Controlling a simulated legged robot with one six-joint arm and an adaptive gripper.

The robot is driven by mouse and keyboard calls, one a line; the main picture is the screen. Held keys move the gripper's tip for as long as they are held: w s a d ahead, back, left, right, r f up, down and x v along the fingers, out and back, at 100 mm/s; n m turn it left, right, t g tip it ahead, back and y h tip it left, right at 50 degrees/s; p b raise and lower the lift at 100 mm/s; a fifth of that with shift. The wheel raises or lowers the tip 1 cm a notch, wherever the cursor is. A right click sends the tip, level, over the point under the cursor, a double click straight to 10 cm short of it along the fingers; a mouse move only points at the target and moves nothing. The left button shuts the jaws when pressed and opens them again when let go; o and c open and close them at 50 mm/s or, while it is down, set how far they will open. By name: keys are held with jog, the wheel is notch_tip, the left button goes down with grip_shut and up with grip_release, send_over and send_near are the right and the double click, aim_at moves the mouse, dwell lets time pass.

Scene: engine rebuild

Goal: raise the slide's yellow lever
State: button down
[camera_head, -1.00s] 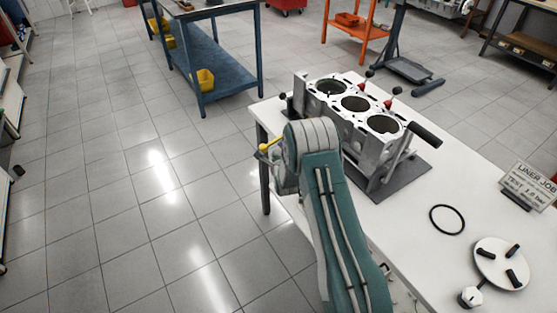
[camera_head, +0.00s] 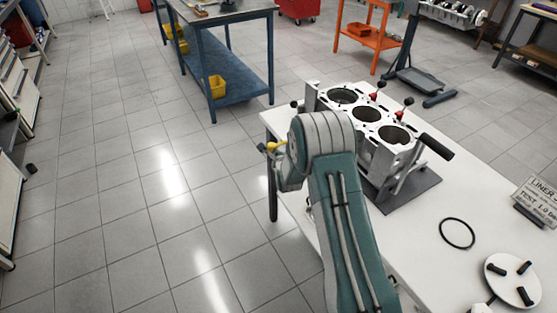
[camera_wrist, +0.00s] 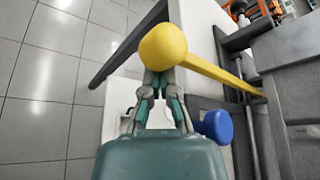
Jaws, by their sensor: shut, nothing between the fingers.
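The yellow lever shows in the wrist view as a round ball knob (camera_wrist: 163,46) with a thin shaft running right and down to a grey block. In the head view its yellow end (camera_head: 275,147) shows just left of my arm's upper joint. My gripper (camera_wrist: 162,84) is shut and empty in the wrist view. Its fingers point at the knob from below in the picture. The knob hides the fingertips, and I cannot tell whether they touch it. In the head view my arm hides most of the gripper.
A blue knob (camera_wrist: 216,125) sits right of my fingers. The engine block (camera_head: 366,115) stands on the white bench (camera_head: 420,240), with a black handle (camera_head: 436,147) at its right. A black ring (camera_head: 457,233) and round plate (camera_head: 512,280) lie nearer.

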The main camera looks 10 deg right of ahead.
jog(key=shift+r, duration=0.6)
jog(key=v, duration=1.2)
jog(key=shift+f, duration=0.15)
jog(key=shift+a, duration=0.15)
jog(key=s+r+n+g, duration=0.2)
jog(key=s+r+n, duration=0.4)
jog(key=r+n, duration=0.15)
jog(key=s+r+n+g, duration=0.2)
jog(key=s+r+n, duration=0.35)
jog(key=r, duration=0.35)
jog(key=s+r+n+g, duration=0.2)
jog(key=s+n, duration=0.5)
jog(key=s, duration=0.4)
jog(key=s+r+n+g, duration=0.2)
jog(key=s+r+n, duration=0.3)
jog(key=s, duration=0.7)
jog(key=shift+d+n+g, duration=0.3)
jog(key=shift+n, duration=0.7)
